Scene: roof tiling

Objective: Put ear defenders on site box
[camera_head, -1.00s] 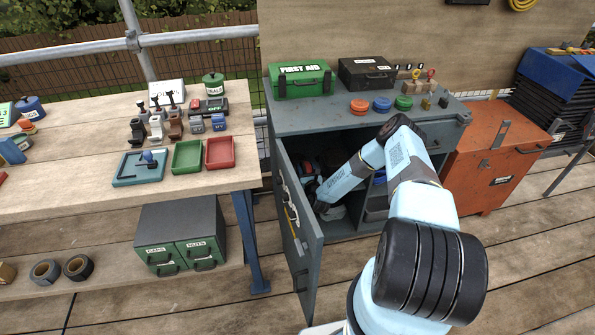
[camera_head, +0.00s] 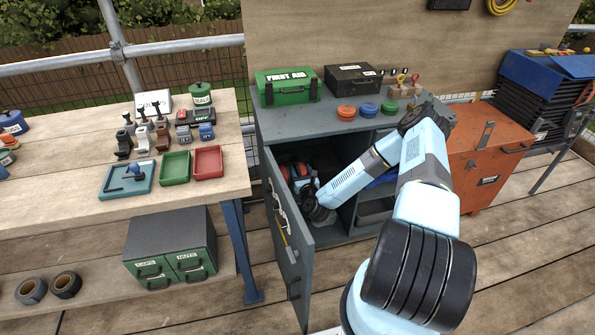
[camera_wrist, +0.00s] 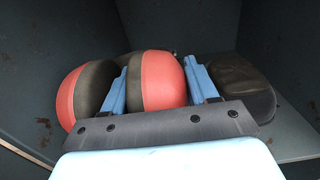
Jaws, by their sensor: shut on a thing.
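The ear defenders (camera_wrist: 155,78) have red cups with dark cushions and lie inside the grey cabinet, seen close up in the wrist view. My gripper (camera_wrist: 160,88) is shut on one cup, with a blue finger on each side of it. The other red cup is to the left of the fingers. In the head view, the ear defenders (camera_head: 284,172) show small and red in the cabinet opening, mostly hidden by my gripper (camera_head: 300,182). The orange-red site box (camera_head: 484,165) stands on the deck to the right of the cabinet, lid closed; my arm covers part of it.
The cabinet door (camera_head: 285,235) stands open toward me, left of my arm. A dark rounded thing (camera_wrist: 240,88) lies right of the gripper inside. A green first aid box (camera_head: 287,88) and a black case (camera_head: 350,84) stand on the cabinet top.

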